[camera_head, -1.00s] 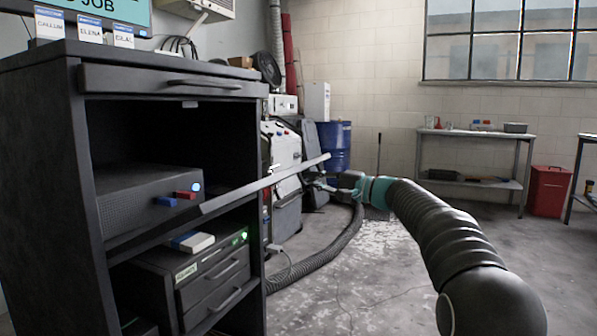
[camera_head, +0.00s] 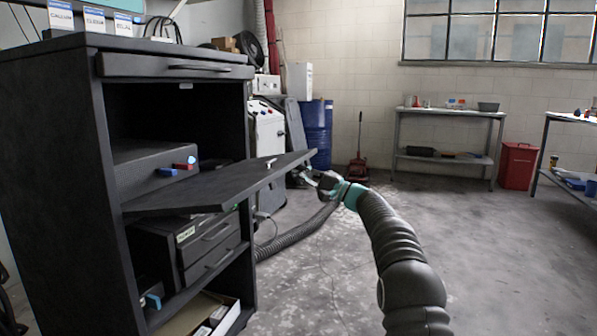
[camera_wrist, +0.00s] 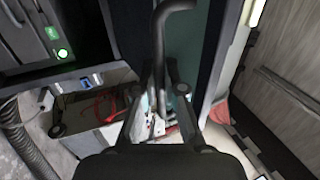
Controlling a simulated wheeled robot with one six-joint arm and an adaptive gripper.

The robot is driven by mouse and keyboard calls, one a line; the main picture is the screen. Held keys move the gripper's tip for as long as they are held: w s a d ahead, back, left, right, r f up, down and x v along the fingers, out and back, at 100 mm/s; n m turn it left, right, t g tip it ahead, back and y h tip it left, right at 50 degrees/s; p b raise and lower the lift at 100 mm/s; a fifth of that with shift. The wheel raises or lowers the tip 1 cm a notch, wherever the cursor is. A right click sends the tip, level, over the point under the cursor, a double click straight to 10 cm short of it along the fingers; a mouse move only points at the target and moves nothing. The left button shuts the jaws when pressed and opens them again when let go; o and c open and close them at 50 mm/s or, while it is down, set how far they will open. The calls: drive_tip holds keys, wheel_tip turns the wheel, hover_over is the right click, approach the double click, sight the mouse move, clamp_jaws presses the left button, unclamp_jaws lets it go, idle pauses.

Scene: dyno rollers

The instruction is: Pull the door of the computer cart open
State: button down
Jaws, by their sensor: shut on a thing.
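The computer cart (camera_head: 62,170) is a tall dark cabinet on the left in the head view. Its door (camera_head: 215,187) is a dark panel folded down and outward, close to level, with its far edge toward the right. A small light piece (camera_head: 271,163) stands on its upper face. My gripper (camera_head: 318,180) is at the door's outer edge. In the wrist view a grey curved handle bar (camera_wrist: 163,40) runs down between the fingers of my gripper (camera_wrist: 159,92), which are shut on it. The exact contact is partly hidden.
Above the door, the open compartment holds a dark box (camera_head: 145,165). Drawers (camera_head: 205,245) sit below it. A thick hose (camera_head: 295,232) lies on the floor beyond the cart. A blue barrel (camera_head: 317,130) stands at the back.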

drive_tip(key=shift+s+a+r, duration=0.2)
drive_tip(key=shift+s+a, duration=0.05)
drive_tip(key=shift+a, duration=0.05)
drive_tip(key=c, duration=1.7)
unclamp_jaws()
drive_tip(key=shift+o, duration=0.8)
drive_tip(key=shift+s+a+r+g+y, duration=0.1)
drive_tip(key=shift+g+y, duration=0.2)
drive_tip(key=shift+g, duration=0.1)
drive_tip(key=shift+d, duration=0.4)
drive_tip(key=shift+d, duration=0.1)
drive_tip(key=v, duration=1.1)
drive_tip(key=shift+d+f, duration=0.25)
drive_tip(key=shift+f, duration=0.1)
drive_tip(key=shift+s, duration=0.1)
